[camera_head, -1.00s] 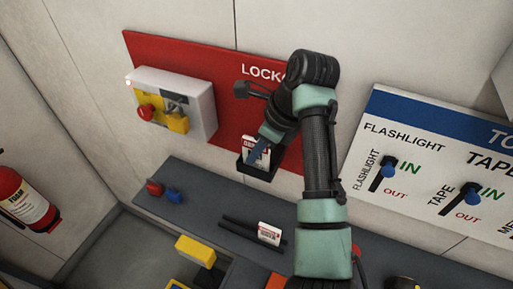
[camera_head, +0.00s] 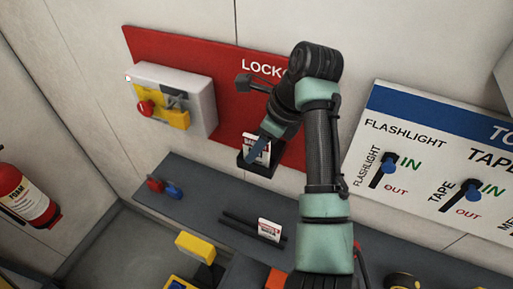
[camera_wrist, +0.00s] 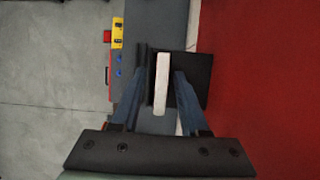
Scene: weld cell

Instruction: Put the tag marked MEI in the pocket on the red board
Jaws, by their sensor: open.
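A white tag with a red band (camera_head: 257,144) stands in the black pocket (camera_head: 258,168) on the red board (camera_head: 215,115). Its name is too small to read. In the wrist view the tag (camera_wrist: 162,83) shows as a pale strip between my fingers, over the dark pocket (camera_wrist: 197,85). My gripper (camera_wrist: 161,75) is open around the tag, with a gap on each side. In the head view my gripper (camera_head: 262,146) is at the pocket and partly covers the tag. A second white tag (camera_head: 269,229) stands at a dark rack on the shelf; its name is unreadable.
The grey shelf (camera_head: 205,207) runs below the board, with red and blue padlocks (camera_head: 165,189) at its left. A switch box (camera_head: 190,100) is mounted left of the pocket. A tool board (camera_head: 430,165) hangs at the right. A fire extinguisher (camera_head: 25,194) is at far left.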

